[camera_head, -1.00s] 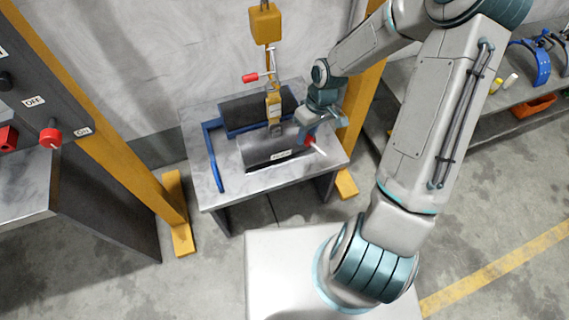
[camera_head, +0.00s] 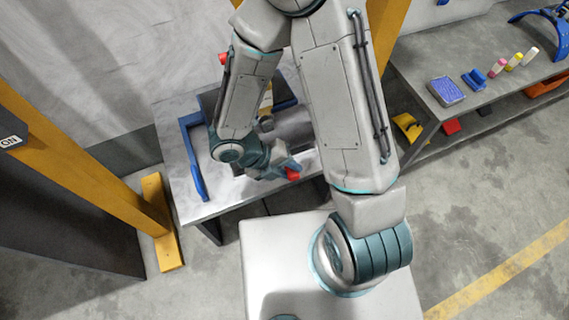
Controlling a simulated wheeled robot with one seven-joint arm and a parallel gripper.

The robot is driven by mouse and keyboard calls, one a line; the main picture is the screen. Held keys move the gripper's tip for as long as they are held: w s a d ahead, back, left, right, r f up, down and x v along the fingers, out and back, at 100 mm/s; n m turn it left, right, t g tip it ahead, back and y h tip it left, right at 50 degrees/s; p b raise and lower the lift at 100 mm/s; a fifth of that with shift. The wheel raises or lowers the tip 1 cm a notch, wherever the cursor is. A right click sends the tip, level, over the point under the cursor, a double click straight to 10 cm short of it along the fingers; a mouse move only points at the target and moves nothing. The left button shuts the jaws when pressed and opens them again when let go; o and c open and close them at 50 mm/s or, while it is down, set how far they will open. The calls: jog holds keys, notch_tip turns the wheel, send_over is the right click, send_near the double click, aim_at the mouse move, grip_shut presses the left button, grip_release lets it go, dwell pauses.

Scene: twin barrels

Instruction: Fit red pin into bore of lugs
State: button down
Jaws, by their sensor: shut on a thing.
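My gripper (camera_head: 285,170) is shut on the red pin (camera_head: 293,174), whose red head shows at the fingers in the head view. Its shaft cannot be made out now. The gripper is low over the front of the marble-topped table (camera_head: 180,150), before a grey barrel (camera_head: 292,128). My arm covers most of the barrels and the hanging tackle between them. The lugs and their bore are hidden, so I cannot tell how the pin stands to them.
A blue bar (camera_head: 194,165) lies along the table's left side. Another red part (camera_head: 223,58) shows behind my arm. Yellow posts (camera_head: 100,150) flank the table. A shelf (camera_head: 430,75) at right holds a blue tray (camera_head: 446,91) and small bottles.

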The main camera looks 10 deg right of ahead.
jog(key=shift+w+f+n+t, duration=0.2)
jog(key=shift+f+n+t, duration=0.1)
jog(key=shift+n+t, duration=0.3)
jog(key=shift+a, duration=0.1)
jog(key=shift+r, duration=0.1)
jog(key=shift+a, duration=0.1)
jog(key=shift+w+a+p, duration=0.25)
jog(key=shift+w, duration=0.65)
jog(key=shift+w+a+p, duration=0.2)
jog(key=shift+w+p, duration=0.1)
jog(key=shift+w, duration=0.65)
jog(key=shift+w+a+p, duration=0.25)
jog(key=shift+w, duration=0.65)
jog(key=shift+p, duration=0.5)
jog(key=shift+w+a+p, duration=0.2)
jog(key=shift+w+a, duration=0.05)
jog(key=shift+w, duration=0.5)
jog(key=shift+w+a+p, duration=0.2)
jog(key=shift+w, duration=0.55)
